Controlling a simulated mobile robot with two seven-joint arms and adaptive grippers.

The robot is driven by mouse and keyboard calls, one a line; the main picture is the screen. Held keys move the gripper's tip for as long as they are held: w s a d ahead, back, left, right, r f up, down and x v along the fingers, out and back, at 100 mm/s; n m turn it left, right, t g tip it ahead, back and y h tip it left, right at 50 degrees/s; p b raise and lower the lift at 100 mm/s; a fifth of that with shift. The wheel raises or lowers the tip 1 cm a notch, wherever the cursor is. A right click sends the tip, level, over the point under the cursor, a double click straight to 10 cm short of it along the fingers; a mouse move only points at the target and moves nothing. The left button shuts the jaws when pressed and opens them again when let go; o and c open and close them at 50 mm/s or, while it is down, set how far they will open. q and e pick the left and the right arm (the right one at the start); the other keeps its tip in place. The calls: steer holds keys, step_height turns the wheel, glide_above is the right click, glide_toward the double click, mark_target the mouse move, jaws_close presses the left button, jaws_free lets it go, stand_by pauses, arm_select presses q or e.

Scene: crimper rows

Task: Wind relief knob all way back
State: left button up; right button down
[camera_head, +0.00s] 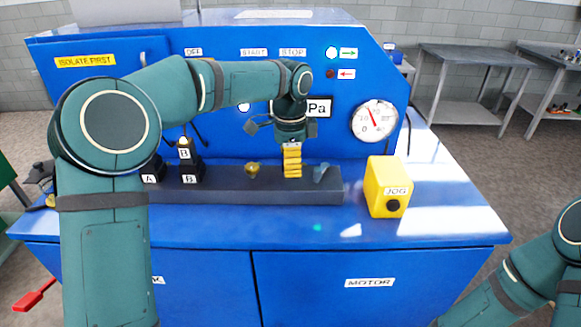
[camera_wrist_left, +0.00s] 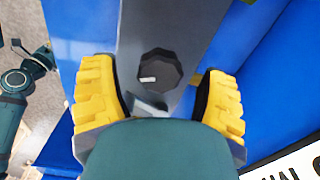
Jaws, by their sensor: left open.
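My left gripper (camera_head: 292,172) points down over the dark grey block (camera_head: 225,190) on the blue bench, its yellow fingers low near the block's right part. In the left wrist view a dark faceted knob (camera_wrist_left: 160,66) with a white mark sits on the block, between the two spread yellow fingers of my open gripper (camera_wrist_left: 160,88). Gaps show on both sides of the knob. I take it to be the relief knob; in the head view my gripper hides it. A round gauge (camera_head: 374,121) on the blue panel has a red needle. My right gripper is out of view.
A brass fitting (camera_head: 252,170) stands left of my gripper and a grey-blue piece (camera_head: 320,173) close to its right. Black valves labelled A and B (camera_head: 187,172) stand at the block's left. A yellow JOG box (camera_head: 387,187) stands right of the block. The front bench strip is clear.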

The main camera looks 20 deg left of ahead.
arm_select(q)
steer(key=shift+f, duration=0.4)
steer(key=c, duration=1.2)
steer(key=shift+n, duration=0.3)
